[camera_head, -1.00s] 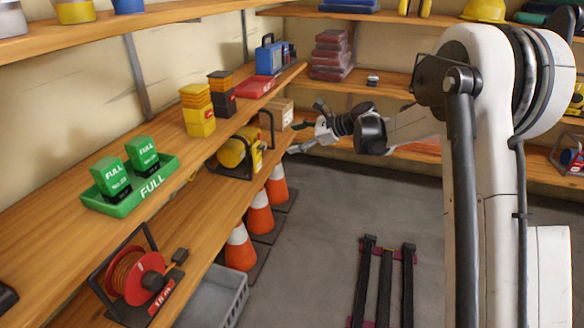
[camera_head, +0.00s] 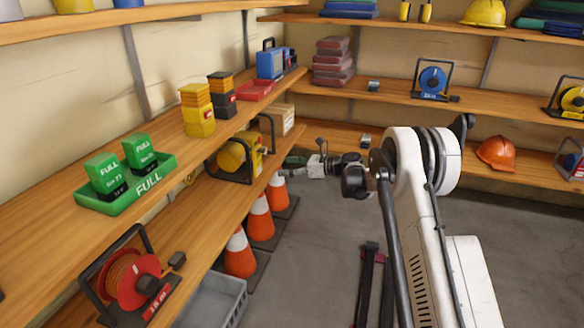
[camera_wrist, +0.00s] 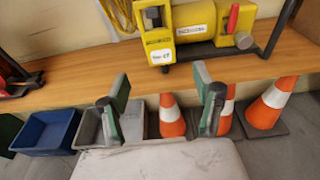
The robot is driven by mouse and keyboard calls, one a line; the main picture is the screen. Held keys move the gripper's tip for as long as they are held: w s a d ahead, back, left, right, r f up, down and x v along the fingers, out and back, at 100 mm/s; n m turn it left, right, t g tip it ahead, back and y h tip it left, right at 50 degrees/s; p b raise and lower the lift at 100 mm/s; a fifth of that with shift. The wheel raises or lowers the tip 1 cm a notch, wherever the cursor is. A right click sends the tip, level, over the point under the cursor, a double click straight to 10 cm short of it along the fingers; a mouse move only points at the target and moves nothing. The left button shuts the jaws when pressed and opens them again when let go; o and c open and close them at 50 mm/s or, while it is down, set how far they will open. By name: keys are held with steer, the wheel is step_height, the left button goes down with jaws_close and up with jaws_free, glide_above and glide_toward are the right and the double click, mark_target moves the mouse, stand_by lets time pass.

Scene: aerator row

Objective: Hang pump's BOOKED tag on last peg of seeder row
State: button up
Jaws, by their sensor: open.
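A yellow machine in a dark frame, which looks like the pump (camera_head: 238,155), stands on the lower left shelf. In the wrist view the pump (camera_wrist: 210,22) is at the top, with a white label on its yellow end and another on its body (camera_wrist: 196,31). The label wording is too small to read surely, so I cannot tell which is the BOOKED tag. My gripper (camera_head: 297,163) is in front of this shelf, to the right of the pump. In the wrist view my gripper (camera_wrist: 160,108) is open and empty, its fingers apart and below the pump. No peg is identifiable.
Orange cones (camera_head: 239,253) stand on the floor below the shelf edge. A grey crate (camera_head: 212,300) and a blue bin (camera_wrist: 48,132) are there too. A red cable reel (camera_head: 130,277) sits left of the pump. Floor right of the cones is partly clear.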

mark_target(259, 163)
steer(key=shift+b+x, duration=0.65)
steer(key=shift+x, duration=4.75)
steer(key=c, duration=1)
steer(key=shift+r, duration=0.75)
steer(key=shift+d, duration=0.2)
steer(key=f+v, duration=0.1)
steer(key=v, duration=0.7)
steer(key=shift+f, duration=0.25)
